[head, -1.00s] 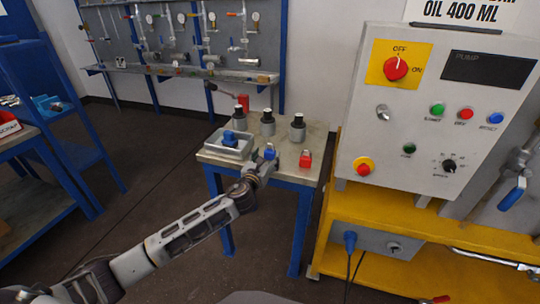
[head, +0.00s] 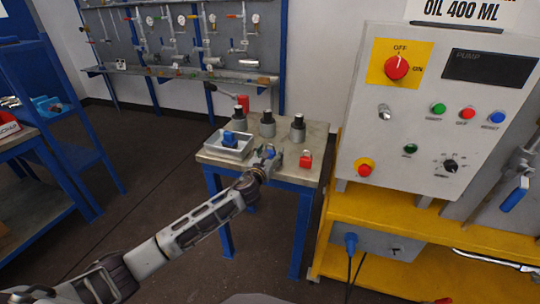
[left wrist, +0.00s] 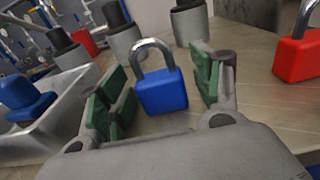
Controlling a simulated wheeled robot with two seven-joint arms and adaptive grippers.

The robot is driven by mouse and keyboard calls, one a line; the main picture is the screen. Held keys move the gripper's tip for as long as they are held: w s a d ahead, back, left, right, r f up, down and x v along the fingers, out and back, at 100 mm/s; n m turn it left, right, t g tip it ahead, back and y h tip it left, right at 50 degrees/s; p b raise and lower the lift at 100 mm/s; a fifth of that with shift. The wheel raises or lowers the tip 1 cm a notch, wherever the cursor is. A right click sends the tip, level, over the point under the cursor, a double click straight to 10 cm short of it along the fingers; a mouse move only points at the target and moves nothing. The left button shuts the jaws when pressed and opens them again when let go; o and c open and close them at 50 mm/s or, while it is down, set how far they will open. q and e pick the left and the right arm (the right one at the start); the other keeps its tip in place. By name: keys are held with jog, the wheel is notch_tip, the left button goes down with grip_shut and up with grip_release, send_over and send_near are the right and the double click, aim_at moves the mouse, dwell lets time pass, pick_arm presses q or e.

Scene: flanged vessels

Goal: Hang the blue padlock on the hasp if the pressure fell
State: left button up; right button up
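The blue padlock (left wrist: 162,92) stands upright on the small table, shackle up. It sits between the two green-padded fingers of my left gripper (left wrist: 158,90), with a gap visible on both sides. In the head view the left gripper (head: 266,158) is over the table and partly hides the blue padlock (head: 270,152). A red padlock (head: 305,159) stands to the right of it, and also shows in the left wrist view (left wrist: 298,58). A small metal fitting (head: 384,112) is on the grey panel; I cannot tell whether it is the hasp. No pressure reading is legible; the pump display (head: 490,67) looks blank.
The small table (head: 285,177) also holds a grey tray (head: 225,151) with a blue object (head: 231,138) and several black-topped cylinders (head: 267,124). The control panel (head: 425,130) stands on a yellow frame (head: 430,225) to the right. The panel's red knob (head: 397,67) points to OFF.

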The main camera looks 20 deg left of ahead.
pick_arm(q)
jog(key=c, duration=1)
jog(key=shift+r, duration=0.15)
jog(key=shift+r, duration=0.1)
jog(key=shift+r+p, duration=0.3)
jog(key=shift+r, duration=0.2)
notch_tip(320, 180, up, 7)
jog(key=shift+r+p, duration=0.1)
jog(key=shift+p, duration=1.15)
jog(key=shift+r, duration=0.7)
pick_arm(e)
notch_tip(320, 180, down, 11)
jog(key=s+d, duration=0.1)
jog(key=d, duration=0.1)
jog(key=shift+d+r+t, duration=0.15)
jog(key=shift+d+t, duration=0.15)
jog(key=shift+d, duration=0.05)
jog(key=shift+s, duration=0.1)
